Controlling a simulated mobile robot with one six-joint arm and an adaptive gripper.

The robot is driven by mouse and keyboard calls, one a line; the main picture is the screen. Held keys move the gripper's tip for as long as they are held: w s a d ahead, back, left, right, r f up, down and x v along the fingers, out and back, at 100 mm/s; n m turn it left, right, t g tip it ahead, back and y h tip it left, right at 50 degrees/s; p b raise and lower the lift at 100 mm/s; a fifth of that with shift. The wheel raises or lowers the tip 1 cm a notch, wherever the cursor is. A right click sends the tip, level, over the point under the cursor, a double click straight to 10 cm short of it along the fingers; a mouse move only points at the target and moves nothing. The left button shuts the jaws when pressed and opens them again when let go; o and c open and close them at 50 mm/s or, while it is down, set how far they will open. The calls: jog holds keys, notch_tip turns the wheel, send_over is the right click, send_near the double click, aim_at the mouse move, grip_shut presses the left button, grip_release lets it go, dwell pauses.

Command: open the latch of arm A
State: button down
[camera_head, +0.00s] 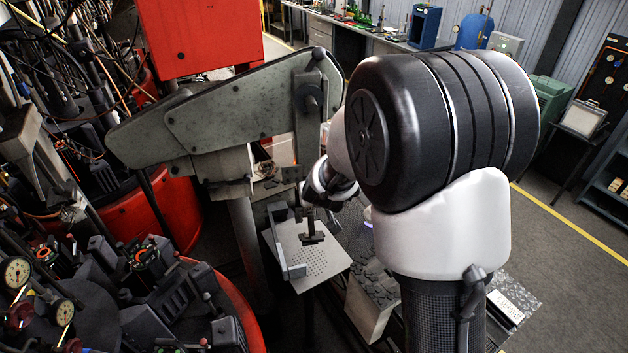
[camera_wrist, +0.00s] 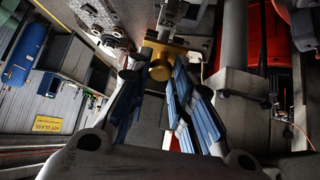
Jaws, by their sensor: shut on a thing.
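In the wrist view, my gripper (camera_wrist: 156,80) has its two blue-padded fingers on either side of a brass-coloured round knob (camera_wrist: 161,66), closed on it at the tips. The knob sits against a metal plate with a bracket. I cannot tell from the frames whether this knob is the latch of arm A. In the head view, a big grey metal machine arm (camera_head: 235,110) stands left of my own arm, with no readable letter. My wrist is beside its lower right end; my fingertips cannot be made out there.
A perforated metal plate (camera_head: 312,255) lies below the machine arm. A red cabinet (camera_head: 200,35) stands behind it. Gauges, hoses and red-based machinery crowd the left. Open floor (camera_head: 560,265) lies to the right. The wrist view shows a blue tank (camera_wrist: 25,52) at left.

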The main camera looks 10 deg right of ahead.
jog(key=shift+w+r+g+p, duration=0.2)
jog(key=shift+g+p, duration=0.3)
jog(key=shift+p, duration=1.05)
jog(key=shift+s, duration=0.1)
jog(key=c, duration=1.4)
grip_release()
jog(key=shift+c, duration=0.2)
jog(key=shift+r, duration=0.1)
jog(key=v, duration=1.1)
jog(key=shift+s+r, duration=0.25)
jog(key=shift+r, duration=0.1)
jog(key=shift+w, duration=0.1)
